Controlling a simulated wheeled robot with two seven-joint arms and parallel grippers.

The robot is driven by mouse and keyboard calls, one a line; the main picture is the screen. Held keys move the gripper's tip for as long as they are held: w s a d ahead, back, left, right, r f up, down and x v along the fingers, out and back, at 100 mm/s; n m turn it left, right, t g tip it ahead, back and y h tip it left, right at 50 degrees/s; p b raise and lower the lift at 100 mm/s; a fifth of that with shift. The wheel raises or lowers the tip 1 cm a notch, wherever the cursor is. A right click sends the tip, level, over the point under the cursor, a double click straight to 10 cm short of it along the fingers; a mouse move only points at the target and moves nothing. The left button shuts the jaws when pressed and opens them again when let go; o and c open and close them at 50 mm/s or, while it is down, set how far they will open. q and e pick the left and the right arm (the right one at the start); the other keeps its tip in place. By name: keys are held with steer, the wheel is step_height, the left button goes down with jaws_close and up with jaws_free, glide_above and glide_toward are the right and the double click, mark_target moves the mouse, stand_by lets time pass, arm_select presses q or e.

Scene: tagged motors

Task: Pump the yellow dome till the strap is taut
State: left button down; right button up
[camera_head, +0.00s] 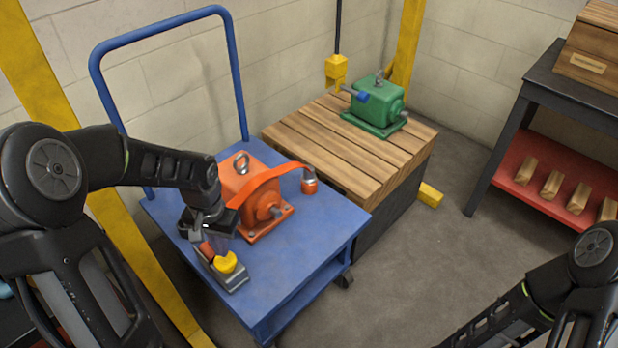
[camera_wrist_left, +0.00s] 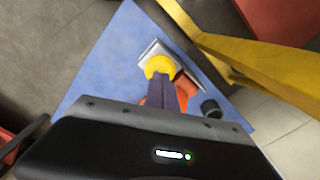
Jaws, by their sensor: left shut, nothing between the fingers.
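The yellow dome (camera_head: 226,262) sits on a grey block (camera_head: 236,278) near the front corner of the blue cart. It also shows in the left wrist view (camera_wrist_left: 159,65). My left gripper (camera_head: 221,248) is shut and empty, pointing down, its fingertips right at the dome; I cannot tell whether they touch it. My gripper hides part of the strap's near side. My right gripper is out of view.
The blue cart (camera_head: 300,280) has a tall blue handle frame. A wooden-topped stand (camera_head: 335,160) beside it bears a green motor (camera_head: 376,108), with a yellow hoist block (camera_head: 336,70) hanging near. Yellow posts stand around. A dark shelf (camera_head: 570,95) is at right.

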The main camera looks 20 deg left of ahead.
arm_select(q)
steer(key=shift+f, duration=0.2)
steer(key=shift+f+b, duration=1.25)
steer(key=shift+f, duration=0.3)
steer(key=shift+r, duration=0.2)
step_height(320, 180, up, 3)
steer(key=p, duration=0.3)
steer(key=shift+r, duration=0.15)
steer(key=shift+f, duration=0.3)
